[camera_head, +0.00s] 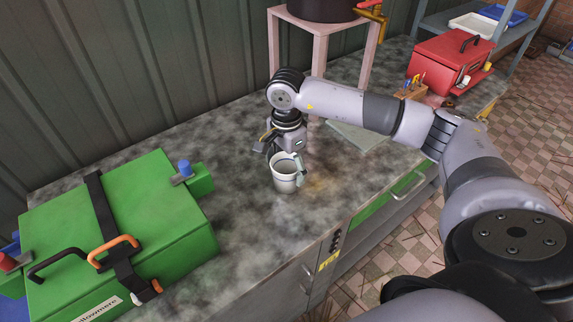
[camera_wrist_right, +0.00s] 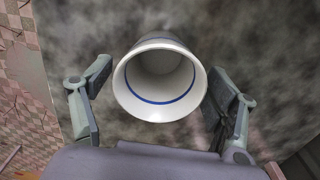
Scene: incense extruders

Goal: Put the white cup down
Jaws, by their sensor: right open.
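The white cup (camera_head: 284,180) stands upright on the mottled grey counter (camera_head: 245,215) in the head view. In the right wrist view the white cup (camera_wrist_right: 160,82) shows its open mouth, with a blue ring inside. My right gripper (camera_head: 280,160) is at the cup, with its fingers around the rim area. In the right wrist view my right gripper (camera_wrist_right: 158,95) is open, one finger on each side of the cup, with a gap on the left side; the right finger is close to the wall. The cup's base is hidden in the wrist view. My left gripper is not in view.
A green case (camera_head: 150,215) with a black strap and orange handle sits at the left. A pink stand (camera_head: 319,50) holds a dark pot behind my right arm. A red toolbox (camera_head: 450,62) is at the back right. Bare counter lies left of the cup.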

